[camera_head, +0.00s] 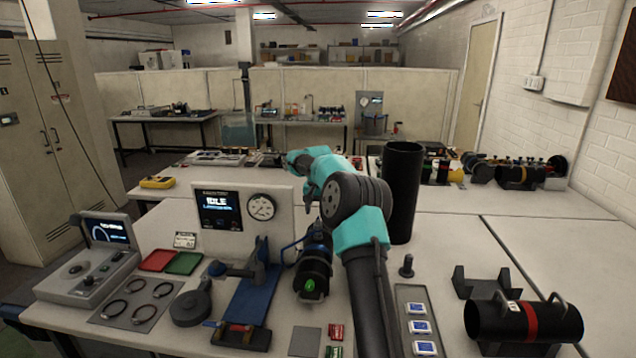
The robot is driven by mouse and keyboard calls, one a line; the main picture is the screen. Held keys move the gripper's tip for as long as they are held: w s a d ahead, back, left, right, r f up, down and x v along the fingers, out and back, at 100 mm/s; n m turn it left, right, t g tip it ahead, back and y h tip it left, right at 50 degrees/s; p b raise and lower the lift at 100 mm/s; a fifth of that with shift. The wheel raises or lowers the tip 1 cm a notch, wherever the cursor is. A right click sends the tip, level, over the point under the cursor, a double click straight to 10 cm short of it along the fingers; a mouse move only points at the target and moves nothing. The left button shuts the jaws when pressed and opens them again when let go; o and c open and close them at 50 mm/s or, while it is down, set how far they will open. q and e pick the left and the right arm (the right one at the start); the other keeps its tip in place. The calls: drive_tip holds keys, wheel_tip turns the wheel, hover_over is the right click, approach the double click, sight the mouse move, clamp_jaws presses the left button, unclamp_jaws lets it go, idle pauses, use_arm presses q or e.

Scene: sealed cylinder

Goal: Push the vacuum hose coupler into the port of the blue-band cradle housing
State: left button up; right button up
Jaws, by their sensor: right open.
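A black cylinder housing (314,262) lies lengthwise at the middle of the bench, with a green fitting (310,285) on its near end. A trace of blue shows by it; the band itself is hard to make out. A thin blue looped part (291,250) is at its left side; I cannot tell whether this is the vacuum hose coupler. The port is not clearly visible. My right arm rises from the bottom middle and bends over the housing. My right gripper (311,207) is open above the housing's far end, small and partly hidden by the arm. My left gripper is not in view.
A red-band cylinder (525,321) lies at the lower right, near an empty black cradle (487,282). A tall black tube (402,192) stands right of my arm. A gauge panel (243,216) stands behind the housing; a blue stand (252,296) is left.

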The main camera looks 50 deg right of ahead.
wheel_tip(320, 180, up, 11)
idle(0.4)
idle(0.4)
